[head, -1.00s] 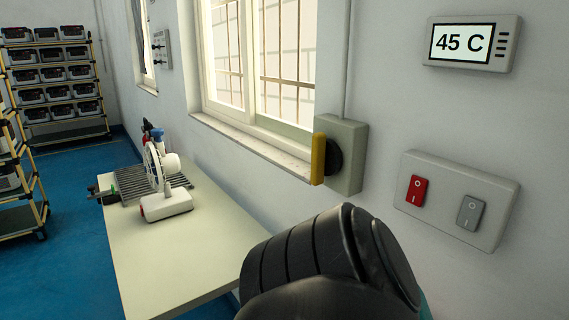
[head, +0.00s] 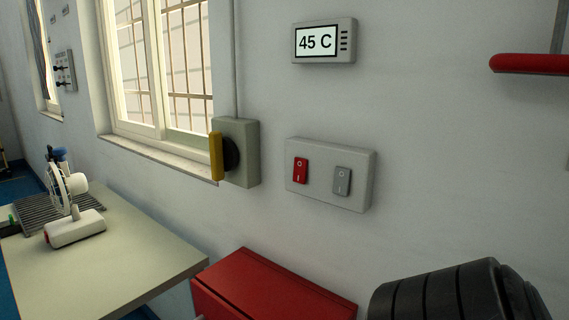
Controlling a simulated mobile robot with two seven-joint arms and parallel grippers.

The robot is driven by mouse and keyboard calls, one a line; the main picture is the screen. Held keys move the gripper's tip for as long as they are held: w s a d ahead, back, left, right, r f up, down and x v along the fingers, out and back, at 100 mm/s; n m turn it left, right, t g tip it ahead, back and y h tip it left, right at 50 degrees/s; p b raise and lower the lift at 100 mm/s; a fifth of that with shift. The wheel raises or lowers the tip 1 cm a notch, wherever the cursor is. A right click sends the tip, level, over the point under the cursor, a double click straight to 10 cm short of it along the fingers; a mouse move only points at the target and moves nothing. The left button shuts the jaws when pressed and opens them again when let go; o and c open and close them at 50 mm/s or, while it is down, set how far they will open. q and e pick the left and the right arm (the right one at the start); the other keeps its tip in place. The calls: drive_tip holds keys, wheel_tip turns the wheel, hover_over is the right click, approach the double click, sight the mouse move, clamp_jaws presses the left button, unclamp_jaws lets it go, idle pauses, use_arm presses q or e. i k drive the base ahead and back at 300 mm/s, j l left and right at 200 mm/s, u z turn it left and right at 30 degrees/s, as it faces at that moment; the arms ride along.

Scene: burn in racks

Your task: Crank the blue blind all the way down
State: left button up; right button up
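A yellow handle (head: 216,156) stands out from a dark round hub on a grey wall box (head: 240,150), beside the right lower corner of the nearer window. A thin conduit runs up the wall from this box. I cannot make out a clearly blue blind; a narrow dark bluish-grey strip (head: 43,45) hangs by the farther window at the left edge. The nearer window (head: 160,60) shows bare panes with bars outside. Neither gripper's fingers show.
A pale table (head: 130,260) with a white fan (head: 75,228) stands at the left. A red cabinet or box (head: 270,290) is low in the middle. The wall carries a 45 C display (head: 318,42), a switch plate (head: 325,190) with red and grey switches, and a red bar (head: 530,64).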

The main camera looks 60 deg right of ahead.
sight(224, 154)
drive_tip(key=k+l+z, duration=0.15)
drive_tip(key=z, duration=0.2)
drive_tip(key=k+l+z, duration=0.15)
drive_tip(key=z, duration=0.25)
